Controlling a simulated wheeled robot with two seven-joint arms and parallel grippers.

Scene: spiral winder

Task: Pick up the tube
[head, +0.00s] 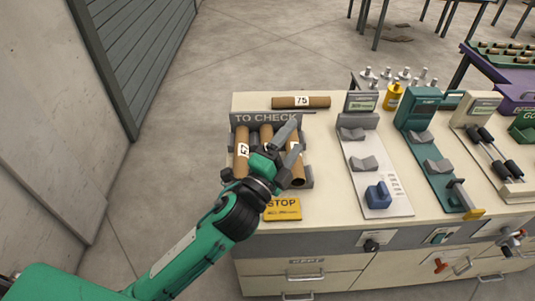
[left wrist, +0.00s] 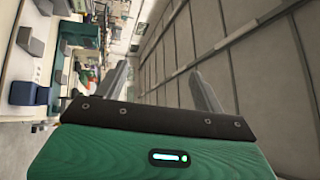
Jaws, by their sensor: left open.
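Several brown cardboard tubes are in the head view. A second tube (head: 266,135) is in the middle and a third tube (head: 297,170) at the right, partly covered by my gripper. Another tube, labelled 75 (head: 318,102), lies crosswise behind the rack. My left gripper (head: 291,146) is over the rack's right part, its fingers apart. In the left wrist view its fingers (left wrist: 165,88) are spread with no tube between them. My right gripper is not in view.
A yellow STOP plate (head: 283,209) lies in front of the rack. To the right stand a grey gauge stand with a blue block (head: 378,194) and a green device (head: 424,112). A yellow bottle (head: 393,96) stands at the back. A wall is at the left.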

